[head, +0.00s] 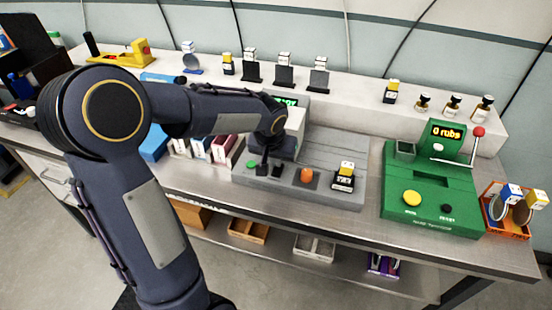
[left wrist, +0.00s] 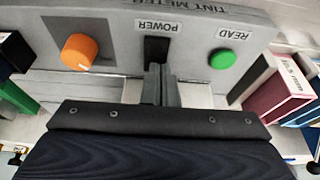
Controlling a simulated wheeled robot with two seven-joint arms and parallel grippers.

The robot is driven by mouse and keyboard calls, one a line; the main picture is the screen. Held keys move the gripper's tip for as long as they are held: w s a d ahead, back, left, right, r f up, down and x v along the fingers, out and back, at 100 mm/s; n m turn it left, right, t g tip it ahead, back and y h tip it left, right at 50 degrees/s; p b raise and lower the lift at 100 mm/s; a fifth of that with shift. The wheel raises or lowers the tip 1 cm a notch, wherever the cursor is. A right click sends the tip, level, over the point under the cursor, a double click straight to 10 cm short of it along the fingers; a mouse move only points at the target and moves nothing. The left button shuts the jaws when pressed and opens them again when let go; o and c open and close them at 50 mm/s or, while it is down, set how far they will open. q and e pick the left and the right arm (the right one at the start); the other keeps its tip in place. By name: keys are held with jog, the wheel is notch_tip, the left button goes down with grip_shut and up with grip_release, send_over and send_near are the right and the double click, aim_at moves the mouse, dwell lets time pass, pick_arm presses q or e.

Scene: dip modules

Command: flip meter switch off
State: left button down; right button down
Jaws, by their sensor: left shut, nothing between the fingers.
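The grey tint meter (head: 330,192) stands on the bench, its green digits (head: 287,100) lit on a display partly hidden by my arm. Its black power switch (left wrist: 156,50) sits under the POWER label in the left wrist view, between the green READ button (left wrist: 222,58) and the orange knob (left wrist: 77,51). The switch also shows in the head view (head: 277,170). My left gripper (left wrist: 158,84) is shut and empty, its fingertips right at the switch's near end; I cannot tell whether they touch. My right gripper is out of view.
A green machine (head: 432,190) reading "0 rubs" stands to the right of the meter. A bottle on a black stand (head: 345,176) sits on the meter's right front. Coloured boxes (head: 222,148) stand close on its left. Bare bench lies along the front edge.

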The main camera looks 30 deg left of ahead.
pick_arm(q)
jog(key=shift+w+f+b, duration=0.1)
jog(key=shift+f+b, duration=0.15)
jog(key=shift+b, duration=0.15)
jog(key=shift+s+d, duration=0.1)
jog(key=shift+s, duration=0.2)
jog(key=shift+s+d, duration=0.1)
jog(key=shift+s, duration=0.5)
